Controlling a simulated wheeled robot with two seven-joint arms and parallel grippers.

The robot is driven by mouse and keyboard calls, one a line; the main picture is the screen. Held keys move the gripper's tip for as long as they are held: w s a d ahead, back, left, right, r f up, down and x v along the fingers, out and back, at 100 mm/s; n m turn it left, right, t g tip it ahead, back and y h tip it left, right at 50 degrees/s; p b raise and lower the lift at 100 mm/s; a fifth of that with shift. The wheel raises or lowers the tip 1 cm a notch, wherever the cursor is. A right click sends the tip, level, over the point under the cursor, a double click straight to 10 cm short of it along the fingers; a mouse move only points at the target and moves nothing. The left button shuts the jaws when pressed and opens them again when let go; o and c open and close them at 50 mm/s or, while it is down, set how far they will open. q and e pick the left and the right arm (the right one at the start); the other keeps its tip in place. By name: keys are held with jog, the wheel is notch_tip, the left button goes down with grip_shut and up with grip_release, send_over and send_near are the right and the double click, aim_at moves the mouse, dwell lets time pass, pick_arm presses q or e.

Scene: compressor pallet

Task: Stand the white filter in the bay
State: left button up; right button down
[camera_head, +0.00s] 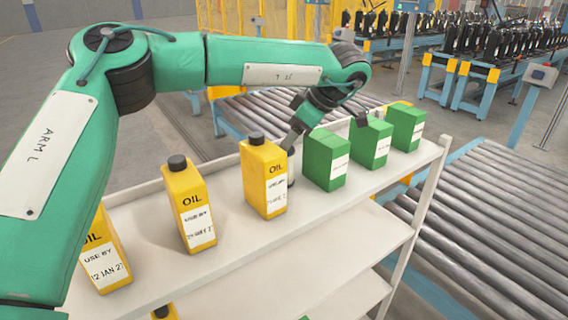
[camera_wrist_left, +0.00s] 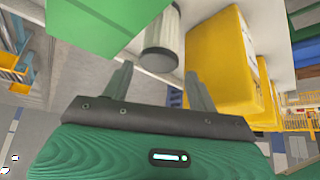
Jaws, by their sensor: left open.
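The white filter (camera_wrist_left: 163,35) shows in the left wrist view as a pale cylinder with a dark end cap. It is between a green box (camera_wrist_left: 95,18) and a yellow oil bottle (camera_wrist_left: 218,65). My left gripper (camera_wrist_left: 160,78) is open, its two fingers on either side of the line to the filter's capped end. In the head view my left gripper (camera_head: 292,142) reaches down to the shelf between the yellow oil bottle (camera_head: 264,178) and the green box (camera_head: 326,160). The filter is mostly hidden there. I cannot tell which spot is the bay.
The white shelf's top (camera_head: 232,222) carries several yellow bottles on the left and green boxes on the right, close beside my gripper. A lower shelf (camera_head: 270,285) is below. Roller conveyors (camera_head: 470,215) run behind and to the right.

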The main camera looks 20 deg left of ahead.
pick_arm(q)
jog(key=p+x, duration=0.2)
jog(key=x, duration=0.1)
jog(key=shift+w+f, duration=0.15)
jog(key=shift+f, duration=0.05)
jog(key=shift+a+f, duration=0.35)
jog(key=shift+f, duration=0.2)
jog(key=shift+d, duration=0.1)
jog(key=c, duration=0.9)
pick_arm(e)
jog(key=r, duration=0.1)
jog(key=w+r, duration=0.1)
jog(key=shift+d+r, duration=0.2)
jog(key=shift+r, duration=0.2)
pick_arm(q)
jog(key=shift+o, duration=0.2)
